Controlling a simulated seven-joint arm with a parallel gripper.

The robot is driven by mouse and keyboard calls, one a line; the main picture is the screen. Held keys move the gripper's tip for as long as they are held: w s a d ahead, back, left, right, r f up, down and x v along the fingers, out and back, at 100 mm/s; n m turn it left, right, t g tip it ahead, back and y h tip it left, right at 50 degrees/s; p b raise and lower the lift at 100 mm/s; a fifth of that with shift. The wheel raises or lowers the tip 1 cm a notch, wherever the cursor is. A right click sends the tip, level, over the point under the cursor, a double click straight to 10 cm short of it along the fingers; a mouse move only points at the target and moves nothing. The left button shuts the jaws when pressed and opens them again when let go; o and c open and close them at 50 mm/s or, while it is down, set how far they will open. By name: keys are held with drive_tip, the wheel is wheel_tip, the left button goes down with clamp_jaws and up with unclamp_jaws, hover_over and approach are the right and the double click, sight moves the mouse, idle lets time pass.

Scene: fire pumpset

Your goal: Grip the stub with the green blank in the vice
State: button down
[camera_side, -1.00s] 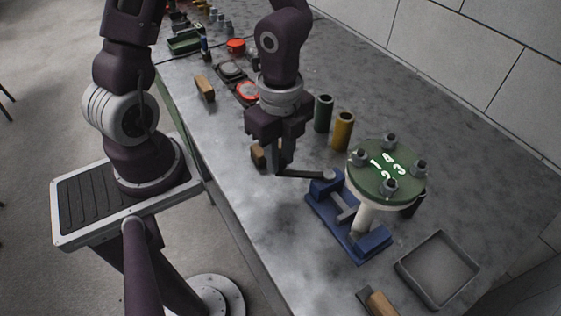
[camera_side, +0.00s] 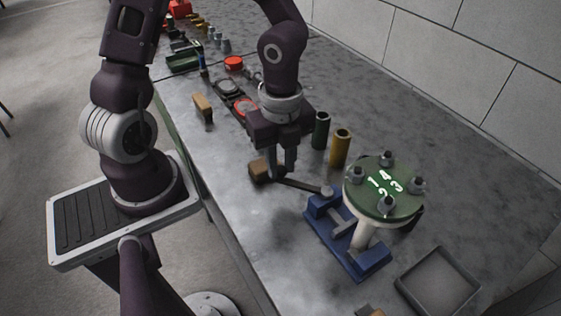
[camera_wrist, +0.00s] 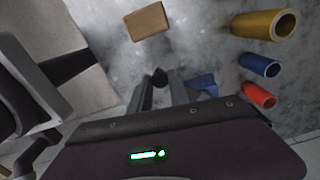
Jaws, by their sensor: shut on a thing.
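The blue vice (camera_side: 374,262) stands on the bench at right of centre. The pale stub (camera_side: 364,236) stands upright at its jaws; whether the jaws touch it cannot be told. On top of the stub sits the round green blank (camera_side: 366,200), with white numbers and several bolts. The vice's dark lever (camera_side: 302,186) runs left from the vice's screw end to my gripper (camera_side: 283,174). My gripper is shut on the lever's end, left of the vice. In the wrist view, a dark round end (camera_wrist: 160,78) shows between the fingers (camera_wrist: 158,95).
A wooden block (camera_side: 260,171) lies close left of my gripper. A dark green tube (camera_side: 320,131) and a yellow tube (camera_side: 340,148) stand behind the lever. A grey tray (camera_side: 438,280) lies right of the vice. Small parts line the far bench.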

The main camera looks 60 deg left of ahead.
drive_tip(key=c, duration=1.2)
unclamp_jaws()
wheel_tip(320, 180, up, 7)
drive_tip(key=shift+r, duration=0.1)
